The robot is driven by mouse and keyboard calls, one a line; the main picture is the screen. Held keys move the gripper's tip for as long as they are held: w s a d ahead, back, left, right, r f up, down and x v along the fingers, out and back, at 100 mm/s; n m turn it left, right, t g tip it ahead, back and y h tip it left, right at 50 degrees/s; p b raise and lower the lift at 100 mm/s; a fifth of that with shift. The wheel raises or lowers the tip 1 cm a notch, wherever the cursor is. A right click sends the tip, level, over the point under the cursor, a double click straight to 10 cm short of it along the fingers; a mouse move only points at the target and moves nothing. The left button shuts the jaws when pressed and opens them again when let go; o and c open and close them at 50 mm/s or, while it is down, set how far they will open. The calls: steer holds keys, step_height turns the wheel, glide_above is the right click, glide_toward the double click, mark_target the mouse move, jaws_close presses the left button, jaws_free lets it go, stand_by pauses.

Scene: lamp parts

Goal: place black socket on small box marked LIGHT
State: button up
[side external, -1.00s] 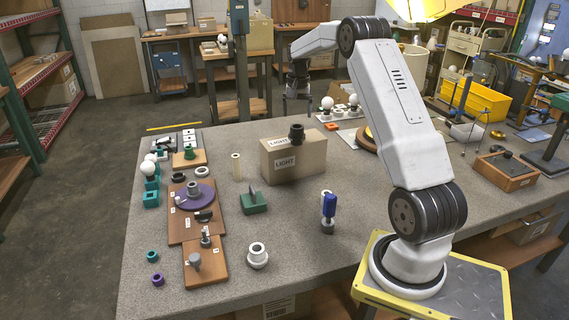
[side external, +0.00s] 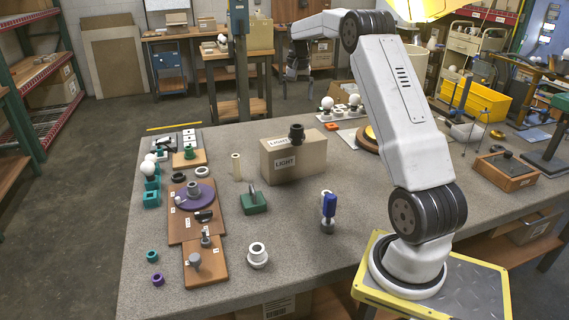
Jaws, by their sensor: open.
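The black socket (side external: 297,133) rests upright on top of the small cardboard box (side external: 308,160), towards the right part of its top. The box stands on the grey table and carries white labels reading LIGHT on its top and front. My gripper (side external: 291,76) is raised above and behind the box, well apart from the socket, at the far side of the table. It is open with nothing seen between its fingers, though it is small and dark against the background.
Left of the box stand a cream cylinder (side external: 236,166) and a green block (side external: 253,203). A blue-and-grey part (side external: 328,212) and a white ring part (side external: 257,255) stand in front. A wooden board (side external: 190,228) with a purple disc lies left. White bulbs stand behind the box.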

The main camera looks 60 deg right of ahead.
steer(key=w+a+f+n+t, duration=0.1)
steer(key=a+f+n, duration=0.25)
steer(key=a, duration=0.85)
steer(key=w+a+f+n, duration=0.15)
steer(key=a+n, duration=0.25)
steer(key=a, duration=0.7)
steer(key=s+a+f+n, duration=0.3)
steer(key=s+a, duration=0.4)
steer(key=a, duration=0.1)
steer(key=s+a+f+n+t, duration=0.1)
steer(key=s+a+f+n, duration=0.2)
steer(key=s+a, duration=0.5)
steer(key=shift+a+f+t, duration=0.2)
steer(key=shift+a+t, duration=0.1)
steer(key=shift+a, duration=0.25)
